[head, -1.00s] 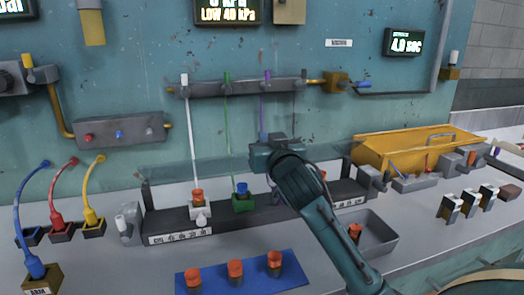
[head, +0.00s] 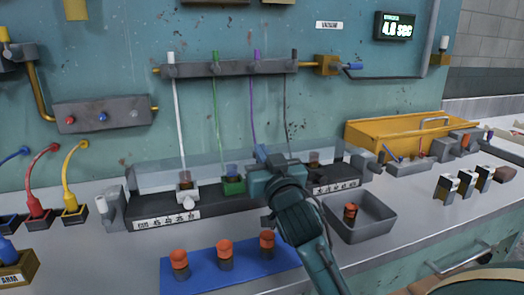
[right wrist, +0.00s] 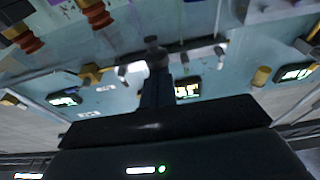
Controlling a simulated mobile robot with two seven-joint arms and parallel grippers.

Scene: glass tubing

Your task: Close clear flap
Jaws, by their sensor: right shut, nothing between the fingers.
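The clear flap (head: 150,178) is a long see-through panel on the dark rack (head: 210,208) against the teal wall. My right gripper (head: 262,153) is shut and empty at the right half of the rack, close to the flap. Whether it touches the flap I cannot tell. My gripper and arm hide part of the rack. The right wrist view shows mostly wall and blurred fittings, not the flap clearly. My left gripper is not in view.
A blue mat (head: 205,272) with 3 orange-capped tubes lies in front of the rack. A grey tray (head: 375,222) with one orange-capped vial stands right of my arm. A yellow box (head: 385,133) stands at the back right. Coloured hoses (head: 42,165) stand at left.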

